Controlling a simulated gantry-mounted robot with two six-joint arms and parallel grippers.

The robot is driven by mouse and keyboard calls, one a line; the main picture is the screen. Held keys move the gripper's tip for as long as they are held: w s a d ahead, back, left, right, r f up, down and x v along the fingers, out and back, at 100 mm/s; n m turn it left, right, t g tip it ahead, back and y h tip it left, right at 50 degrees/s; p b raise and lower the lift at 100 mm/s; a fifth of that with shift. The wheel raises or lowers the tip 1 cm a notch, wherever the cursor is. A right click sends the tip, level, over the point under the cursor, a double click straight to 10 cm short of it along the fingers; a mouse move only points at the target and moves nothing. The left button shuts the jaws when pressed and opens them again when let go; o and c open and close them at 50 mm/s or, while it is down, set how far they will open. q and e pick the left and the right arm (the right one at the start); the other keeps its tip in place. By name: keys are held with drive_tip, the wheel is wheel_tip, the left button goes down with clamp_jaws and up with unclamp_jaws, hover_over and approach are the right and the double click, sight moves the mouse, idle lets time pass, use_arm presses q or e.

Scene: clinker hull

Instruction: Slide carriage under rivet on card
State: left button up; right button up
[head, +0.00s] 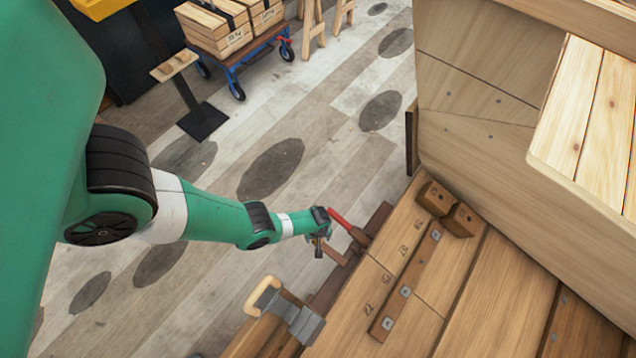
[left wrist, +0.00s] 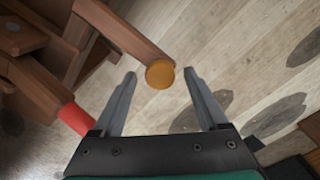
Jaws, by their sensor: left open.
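My left gripper (head: 318,246) is open beside the hull's edge; its two fingers also show in the left wrist view (left wrist: 159,74). Between the fingertips in that view is a round orange-brown knob (left wrist: 160,75) on the end of a brown wooden bar (left wrist: 122,34). The knob looks ungripped, and I cannot tell its depth relative to the fingers. The bar joins dark brown woodwork (left wrist: 35,85), perhaps the carriage, at the left. A red handle (head: 342,221) lies just right of the gripper and shows in the wrist view (left wrist: 75,117). I cannot make out a rivet or card. My right gripper is out of view.
A grey tool with a wooden handle (head: 298,320) is at the bottom. A blue cart (head: 236,72) with crates stands behind. Floor left is mostly clear.

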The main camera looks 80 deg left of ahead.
use_arm(q)
drive_tip(key=shift+f, duration=0.1)
clamp_jaws()
idle(0.4)
idle(1.0)
